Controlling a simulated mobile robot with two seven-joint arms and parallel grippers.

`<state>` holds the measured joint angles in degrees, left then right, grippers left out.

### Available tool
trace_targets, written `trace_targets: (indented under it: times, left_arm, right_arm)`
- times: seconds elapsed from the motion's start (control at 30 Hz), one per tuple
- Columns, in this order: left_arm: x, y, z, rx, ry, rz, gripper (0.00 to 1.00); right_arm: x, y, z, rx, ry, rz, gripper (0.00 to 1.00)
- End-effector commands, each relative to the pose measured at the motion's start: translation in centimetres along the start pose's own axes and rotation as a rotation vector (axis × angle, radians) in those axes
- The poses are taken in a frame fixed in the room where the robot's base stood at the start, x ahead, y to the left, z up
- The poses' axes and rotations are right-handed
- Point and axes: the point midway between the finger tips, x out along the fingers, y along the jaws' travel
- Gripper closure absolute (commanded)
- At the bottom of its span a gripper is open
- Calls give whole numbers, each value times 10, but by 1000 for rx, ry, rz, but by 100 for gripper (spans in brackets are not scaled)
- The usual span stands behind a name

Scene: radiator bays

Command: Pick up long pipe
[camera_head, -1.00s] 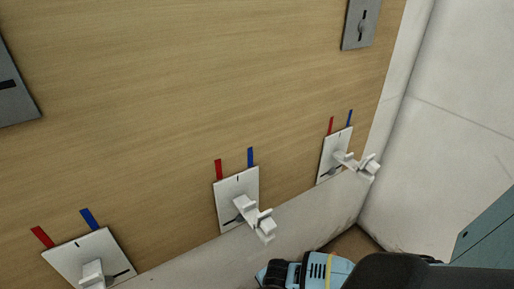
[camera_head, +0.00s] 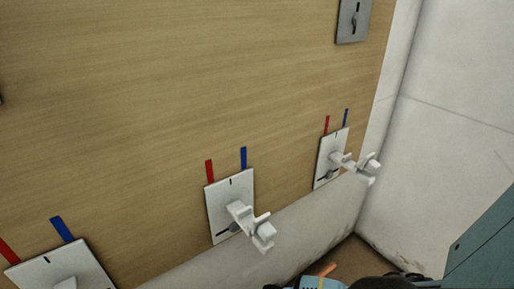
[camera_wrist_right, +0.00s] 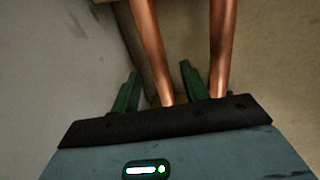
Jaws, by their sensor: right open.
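Two copper pipes run down the right wrist view, a left one (camera_wrist_right: 150,50) and a right one (camera_wrist_right: 219,50). Their lower ends pass out of sight behind my gripper's dark body. I cannot tell which is the long pipe. My right gripper (camera_wrist_right: 158,76) is open, with its two green fingers apart. In the picture the left pipe lies between the fingers and the right pipe lies outside the right finger. I see no finger closed on either. A small copper-orange piece (camera_head: 328,270) shows at the bottom of the head view. My left gripper is not in view.
A wooden panel (camera_head: 200,90) carries white plates with white brackets (camera_head: 250,223) (camera_head: 355,167), and red and blue marks above them. A white wall (camera_head: 450,110) stands at the right. A teal surface (camera_head: 485,245) is at the lower right.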

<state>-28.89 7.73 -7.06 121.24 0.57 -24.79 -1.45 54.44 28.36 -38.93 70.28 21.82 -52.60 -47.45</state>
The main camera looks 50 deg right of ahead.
Motion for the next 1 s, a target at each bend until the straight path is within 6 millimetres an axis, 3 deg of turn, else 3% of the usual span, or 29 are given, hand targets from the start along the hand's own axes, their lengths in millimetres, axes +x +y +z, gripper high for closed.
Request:
trace_targets:
  times: [0.3,0.63,1.0]
  left_arm:
    - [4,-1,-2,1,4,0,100]
    - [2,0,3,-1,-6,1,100]
    - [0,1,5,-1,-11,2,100]
  right_arm:
    - [6,0,-1,0,2,1,56]
    - [6,0,0,0,1,1,100]
    - [5,1,0,1,2,3,100]
